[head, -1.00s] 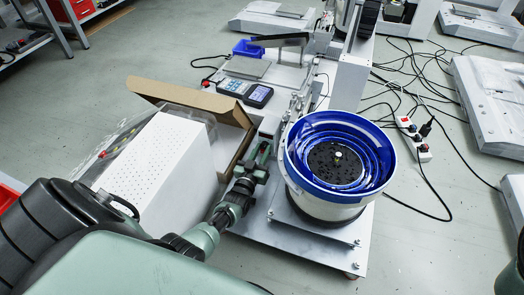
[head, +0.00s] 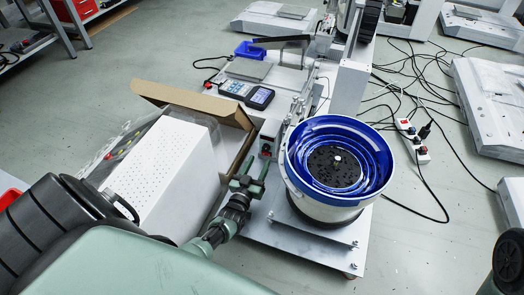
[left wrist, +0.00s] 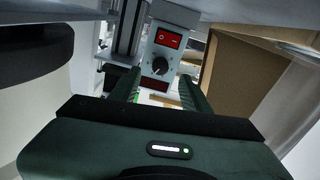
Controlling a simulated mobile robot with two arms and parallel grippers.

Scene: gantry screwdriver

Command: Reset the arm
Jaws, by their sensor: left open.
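My left gripper (head: 254,169) is open and empty in the head view, between the white perforated box and the blue bowl feeder (head: 339,165). Its fingertips point at a small grey control box (head: 268,140) with a red switch and a black knob. In the left wrist view, the open fingers (left wrist: 158,92) stand either side of the line to the black knob (left wrist: 160,65), with the red rocker switch (left wrist: 169,39) above it. The fingers appear apart from the control box. My right gripper is out of view; a dark part of my right arm shows at the lower right.
An open cardboard box (head: 195,101) and a white perforated box (head: 162,170) stand close left of my left gripper. A keypad controller (head: 246,94) and blue bin (head: 249,50) lie behind. Cables and a power strip (head: 412,140) lie on the floor at right.

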